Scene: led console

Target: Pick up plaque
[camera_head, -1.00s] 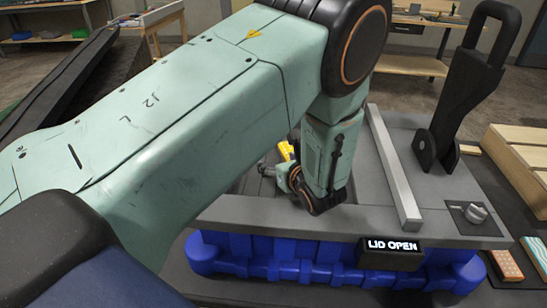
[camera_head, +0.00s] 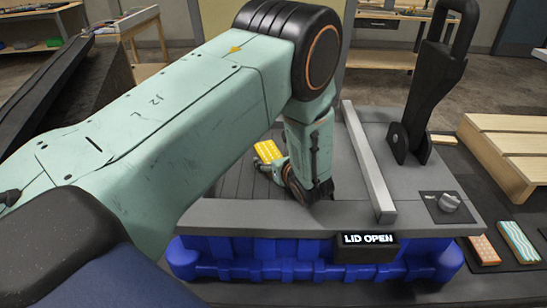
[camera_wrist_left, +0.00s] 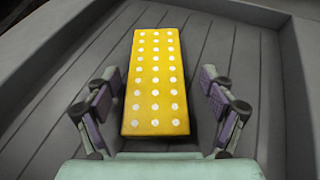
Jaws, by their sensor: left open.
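The plaque (camera_wrist_left: 154,80) is a yellow rectangular block with rows of white dots. It lies on the grooved grey floor of the console's recess. In the left wrist view my left gripper (camera_wrist_left: 158,105) is open, with a finger on each side of the plaque's near part and gaps between. In the head view the plaque (camera_head: 268,151) shows just beyond my left gripper (camera_head: 283,172), partly hidden by it. My right gripper is not in view.
An orange tile (camera_head: 484,250) and a teal striped tile (camera_head: 518,242) lie at right.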

